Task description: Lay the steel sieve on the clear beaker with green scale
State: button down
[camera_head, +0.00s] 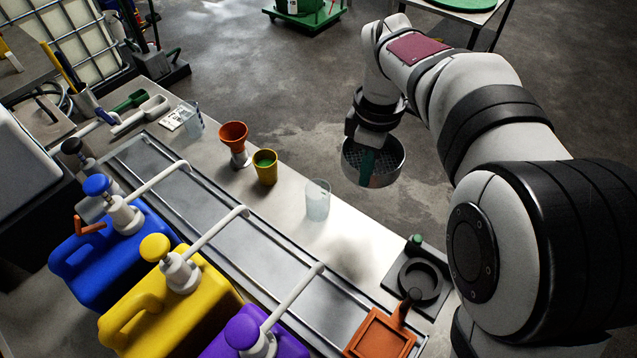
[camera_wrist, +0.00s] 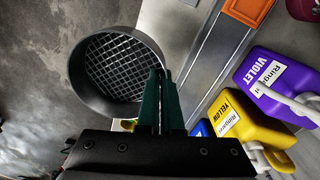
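The steel sieve (camera_head: 388,180), a round metal ring with a mesh floor, hangs in the air beyond the bench edge. My gripper (camera_head: 366,166) is shut on its rim. In the wrist view the sieve (camera_wrist: 95,95) shows its mesh, and the green fingers of my gripper (camera_wrist: 160,82) are on its wall. A clear beaker (camera_head: 318,204) stands upright on the bench, left of and below the sieve in the head view. Another clear beaker (camera_head: 193,122) stands farther off at the left. The scale colours on both are too small to tell surely.
A yellow cup with green inside (camera_head: 265,168) and an orange funnel (camera_head: 233,140) stand between the beakers. Blue (camera_head: 110,245), yellow (camera_head: 170,300) and violet pump canisters line the near side, spouts reaching over the tray. A black ring holder (camera_head: 420,280) and orange square frame (camera_head: 380,335) lie at right.

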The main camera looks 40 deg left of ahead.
jog(key=s+a+f, duration=0.3)
jog(key=a+f, duration=0.6)
jog(key=f, duration=0.1)
jog(key=shift+s+a, duration=0.25)
jog(key=shift+s, duration=0.1)
jog(key=shift+f, duration=0.15)
jog(key=shift+f, duration=0.55)
jog(key=c, duration=1.1)
grip_release()
